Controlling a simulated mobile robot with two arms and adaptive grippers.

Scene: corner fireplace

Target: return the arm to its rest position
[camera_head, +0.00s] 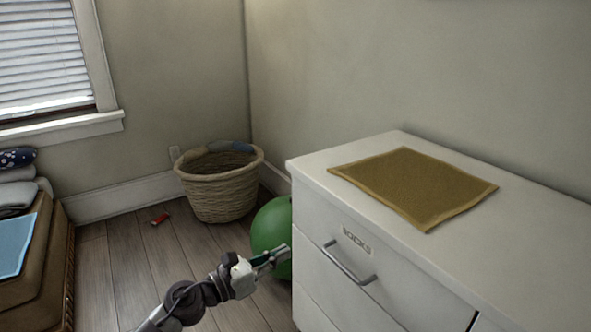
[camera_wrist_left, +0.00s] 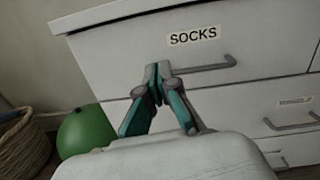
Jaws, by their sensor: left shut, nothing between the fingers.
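My left gripper (camera_head: 272,259) comes in from the lower left in the head view, in front of the green ball and close to the left side of the white dresser (camera_head: 395,250). In the left wrist view the gripper (camera_wrist_left: 157,72) is shut and empty. Its tips overlap the top drawer front, just left of the bar handle (camera_wrist_left: 205,68) under a label reading SOCKS (camera_wrist_left: 192,36). I cannot tell whether the tips touch the drawer. The top drawer looks closed. My right gripper is in neither view.
A green ball (camera_head: 268,228) rests on the floor against the dresser. A wicker basket (camera_head: 220,190) stands in the corner. A small red object (camera_head: 159,219) lies on the wood floor. A tan mat (camera_head: 415,185) lies on the dresser. A wicker seat (camera_head: 45,265) with folded cloths is at left.

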